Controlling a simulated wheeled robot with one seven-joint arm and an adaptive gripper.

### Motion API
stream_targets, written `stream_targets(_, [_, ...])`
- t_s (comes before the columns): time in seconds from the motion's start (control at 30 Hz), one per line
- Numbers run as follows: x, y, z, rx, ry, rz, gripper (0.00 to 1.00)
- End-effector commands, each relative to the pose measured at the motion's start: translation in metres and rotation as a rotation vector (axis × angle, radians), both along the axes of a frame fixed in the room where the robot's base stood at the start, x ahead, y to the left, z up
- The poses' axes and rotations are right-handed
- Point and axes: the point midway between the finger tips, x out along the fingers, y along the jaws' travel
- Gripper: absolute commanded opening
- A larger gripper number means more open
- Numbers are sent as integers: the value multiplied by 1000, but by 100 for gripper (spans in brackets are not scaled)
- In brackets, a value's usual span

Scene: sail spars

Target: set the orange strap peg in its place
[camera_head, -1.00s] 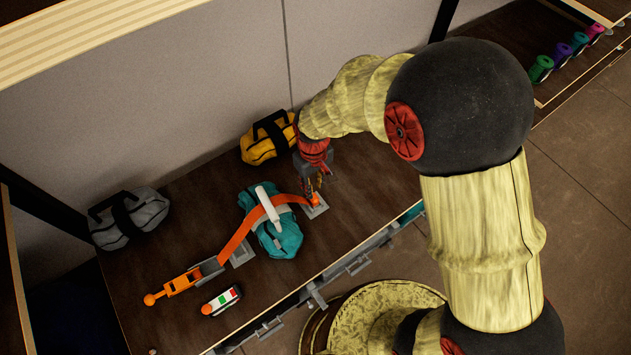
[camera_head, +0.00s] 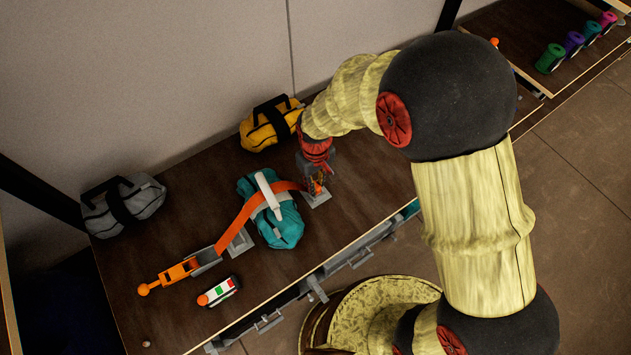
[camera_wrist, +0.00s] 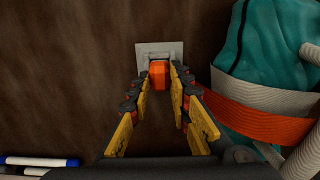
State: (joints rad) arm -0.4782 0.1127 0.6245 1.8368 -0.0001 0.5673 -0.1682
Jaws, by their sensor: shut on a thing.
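The orange strap peg (camera_wrist: 160,72) is a small orange block between my fingertips in the wrist view. My gripper (camera_wrist: 160,84) is shut on it; it also shows in the head view (camera_head: 317,188), low over the board. A grey square plate (camera_wrist: 146,48) lies directly behind and under the peg. I cannot tell whether the peg sits in the plate or just above it. The orange strap (camera_head: 236,222) runs from the orange buckle (camera_head: 176,273) at the left over the teal bag (camera_head: 286,228) toward my gripper.
A yellow bag (camera_head: 268,125) and a grey bag (camera_head: 140,203) stand along the back wall. A small striped item (camera_head: 218,291) lies near the front edge. Several coloured spools stand on the shelf (camera_head: 540,90) at the right.

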Motion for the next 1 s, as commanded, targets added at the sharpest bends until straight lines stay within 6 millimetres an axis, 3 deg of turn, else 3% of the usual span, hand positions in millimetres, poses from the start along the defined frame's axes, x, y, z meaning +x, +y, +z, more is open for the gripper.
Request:
stream_targets(0.33, [0,0,3,0,0,0,0])
stream_targets(0.77, [0,0,38,0,0,0,0])
stream_targets(1.0, [0,0,40,0,0,0,0])
